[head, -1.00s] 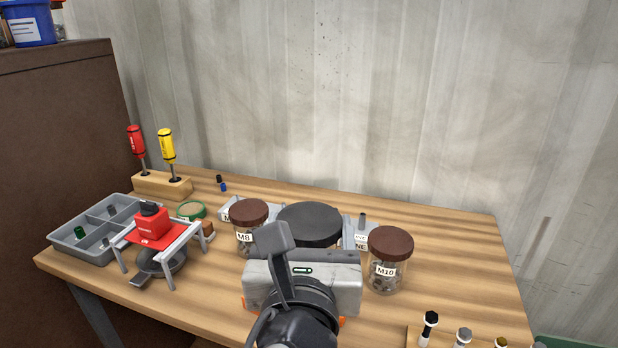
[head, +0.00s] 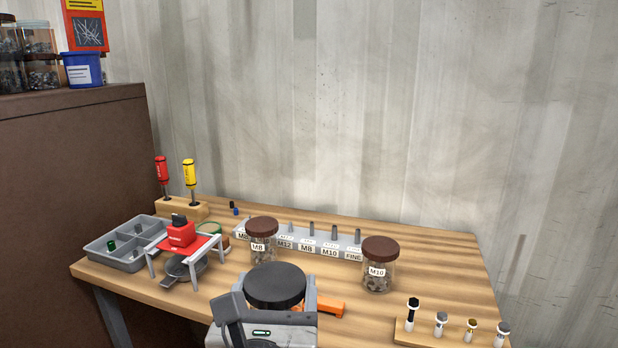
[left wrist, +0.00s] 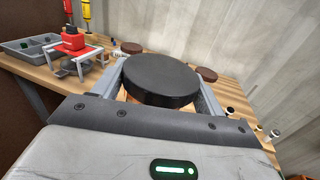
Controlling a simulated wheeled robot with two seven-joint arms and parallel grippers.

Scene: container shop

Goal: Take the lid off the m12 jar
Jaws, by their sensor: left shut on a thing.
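My left gripper (head: 277,298) is shut on a round black lid (head: 275,283) near the front of the bench. The lid also fills the middle of the left wrist view (left wrist: 160,80), between the two grey fingers. No label reading M12 shows on a jar. An M12 label (head: 285,244) shows on the grey rail at the back. My right gripper is not in view.
Brown-lidded jars M8 (head: 262,242) and M10 (head: 378,265) stand behind and to the right. An orange item (head: 323,308) shows right of the gripper. A red-topped stand (head: 186,243) and grey tray (head: 120,262) are left. A wooden block (head: 450,336) with several bits is front right.

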